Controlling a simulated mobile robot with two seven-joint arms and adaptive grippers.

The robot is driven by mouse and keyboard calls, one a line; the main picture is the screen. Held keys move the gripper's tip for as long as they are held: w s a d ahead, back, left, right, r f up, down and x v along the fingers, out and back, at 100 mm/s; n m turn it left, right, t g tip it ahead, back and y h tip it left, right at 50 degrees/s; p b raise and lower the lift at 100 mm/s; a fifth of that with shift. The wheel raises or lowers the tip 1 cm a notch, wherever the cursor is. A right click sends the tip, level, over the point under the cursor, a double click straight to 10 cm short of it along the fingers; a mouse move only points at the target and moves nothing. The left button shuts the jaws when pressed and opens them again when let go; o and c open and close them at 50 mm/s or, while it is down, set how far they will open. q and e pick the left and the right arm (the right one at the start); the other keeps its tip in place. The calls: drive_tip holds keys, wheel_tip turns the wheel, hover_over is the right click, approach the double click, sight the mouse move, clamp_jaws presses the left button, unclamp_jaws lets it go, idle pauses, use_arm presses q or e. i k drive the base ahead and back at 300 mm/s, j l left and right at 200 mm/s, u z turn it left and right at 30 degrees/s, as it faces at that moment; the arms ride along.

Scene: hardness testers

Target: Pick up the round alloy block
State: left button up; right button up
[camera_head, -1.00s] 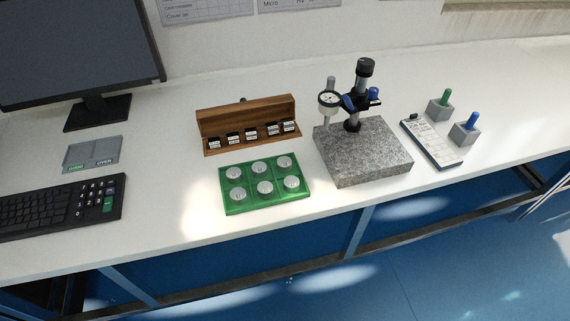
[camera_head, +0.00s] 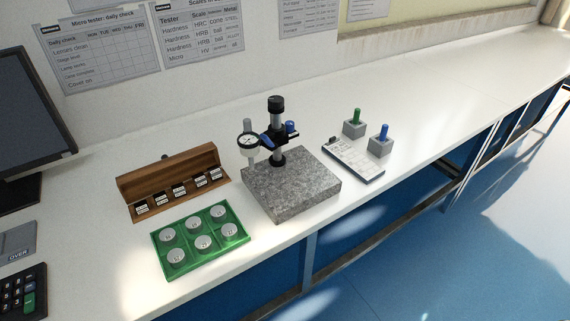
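Several round silver blocks sit in the compartments of a green tray (camera_head: 186,274) on the white bench. One round block (camera_head: 203,242) is in the tray's front middle compartment, and another round block (camera_head: 219,212) is at the back right. Small marks show on their tops but are too small to read, so I cannot tell which one is the alloy block. Neither of my grippers is in view.
A wooden box (camera_head: 168,170) with small labelled pieces stands behind the tray. A granite base (camera_head: 290,188) with a dial gauge (camera_head: 248,142) stands to its right. Further right are a clipboard (camera_head: 353,160) and grey blocks with a green handle (camera_head: 356,116) and a blue handle (camera_head: 384,132).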

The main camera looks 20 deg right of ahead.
sight(218, 213)
drive_tip(key=i+l+u, duration=0.1)
drive_tip(key=l+u, duration=0.2)
drive_tip(key=l, duration=0.45)
drive_tip(key=l+u, duration=0.25)
drive_tip(key=l, duration=0.5)
